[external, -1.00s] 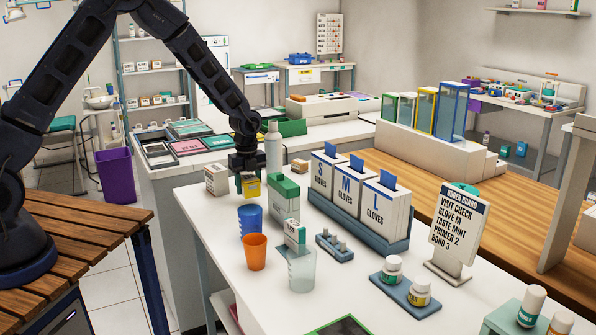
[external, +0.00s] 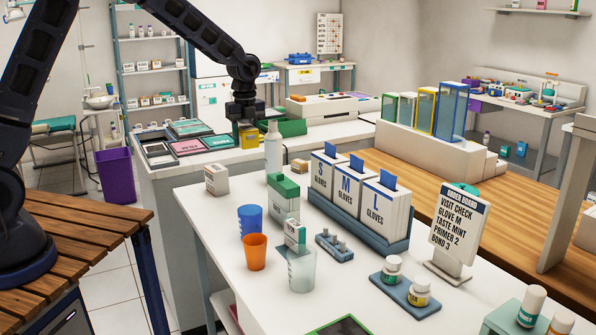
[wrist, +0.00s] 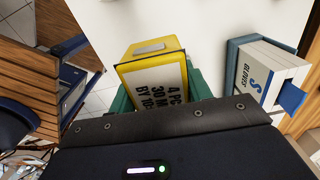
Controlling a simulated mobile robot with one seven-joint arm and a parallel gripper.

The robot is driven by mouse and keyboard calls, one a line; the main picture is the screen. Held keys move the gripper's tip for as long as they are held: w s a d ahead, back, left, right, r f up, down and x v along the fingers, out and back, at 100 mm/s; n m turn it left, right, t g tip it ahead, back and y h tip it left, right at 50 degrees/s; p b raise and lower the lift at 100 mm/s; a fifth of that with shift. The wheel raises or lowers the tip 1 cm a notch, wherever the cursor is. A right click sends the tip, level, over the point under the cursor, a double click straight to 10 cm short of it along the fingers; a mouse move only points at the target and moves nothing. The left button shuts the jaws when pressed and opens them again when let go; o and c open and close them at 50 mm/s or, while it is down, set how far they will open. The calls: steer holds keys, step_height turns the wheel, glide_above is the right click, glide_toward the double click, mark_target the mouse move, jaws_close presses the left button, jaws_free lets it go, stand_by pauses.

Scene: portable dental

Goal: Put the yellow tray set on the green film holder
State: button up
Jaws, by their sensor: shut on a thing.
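The yellow tray set (external: 249,138) is a boxy yellow piece with a white lettered label. My gripper (external: 244,122) is shut on it from above and holds it over the back counter. In the wrist view the tray set (wrist: 152,75) shows close up, with its label facing the camera; my dark gripper housing hides the fingertips. The green film holder (external: 291,128) is on the back counter, just right of the tray set in the external view. In the wrist view green walls (wrist: 199,84) show beside and behind the tray set. I cannot tell whether they touch.
Flat trays (external: 190,147) lie left on the back counter. The front table holds a spray bottle (external: 273,150), a green-topped box (external: 284,200), a blue cup (external: 249,217), an orange cup (external: 256,252) and glove boxes (external: 360,205). The table's front is partly clear.

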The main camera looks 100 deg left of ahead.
steer(key=w+d+m, duration=0.5)
steer(key=w+d, duration=0.5)
steer(key=w, duration=0.5)
step_height(320, 180, up, 3)
steer(key=m, duration=1.2)
glide_above(341, 320)
steer(key=d, duration=0.4)
steer(key=shift+w+d+f, duration=0.1)
steer(key=shift+d+f, duration=0.05)
steer(key=shift+f, duration=3.2)
steer(key=shift+w+d+f, duration=0.1)
steer(key=shift+f, duration=3.25)
steer(key=shift+w+d+f, duration=0.1)
steer(key=shift+d+f, duration=0.05)
steer(key=shift+f, duration=3.2)
steer(key=shift+f, duration=0.6)
steer(key=o, duration=1.1)
steer(key=shift+r, duration=0.1)
